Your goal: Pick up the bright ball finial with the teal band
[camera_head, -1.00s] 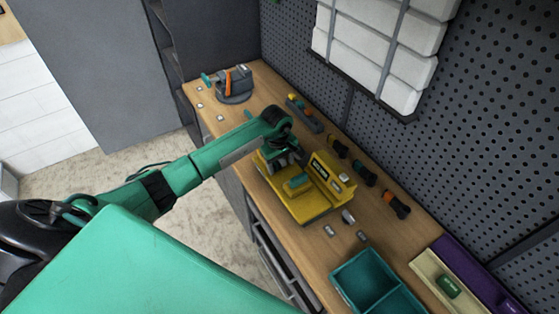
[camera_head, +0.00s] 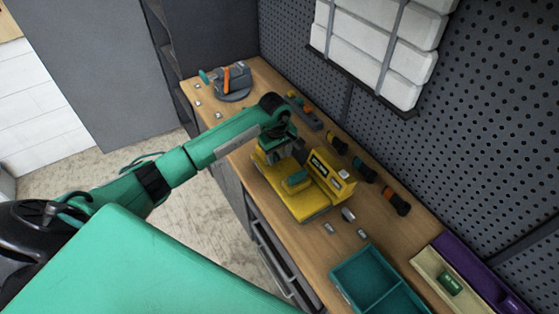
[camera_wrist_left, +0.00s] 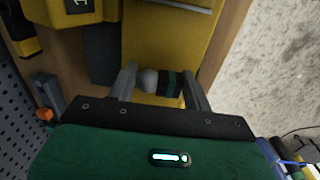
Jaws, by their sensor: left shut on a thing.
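In the left wrist view, the ball finial (camera_wrist_left: 150,80) shows a pale grey ball end, with a dark and teal banded part (camera_wrist_left: 171,84) beside it. My left gripper (camera_wrist_left: 161,78) has one finger on each side of it and is shut on it. The yellow fixture (camera_wrist_left: 160,38) lies beyond the fingers. In the head view my left gripper (camera_head: 287,148) is over the back left part of the yellow fixture (camera_head: 310,208); the finial cannot be made out there. My right gripper is not in view.
A teal bin (camera_head: 365,275) stands on the wooden bench to the front right. Dark tools with orange parts (camera_head: 396,201) lie along the pegboard. A vise (camera_head: 233,82) stands at the back. Small grey parts (camera_head: 348,214) lie near the fixture.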

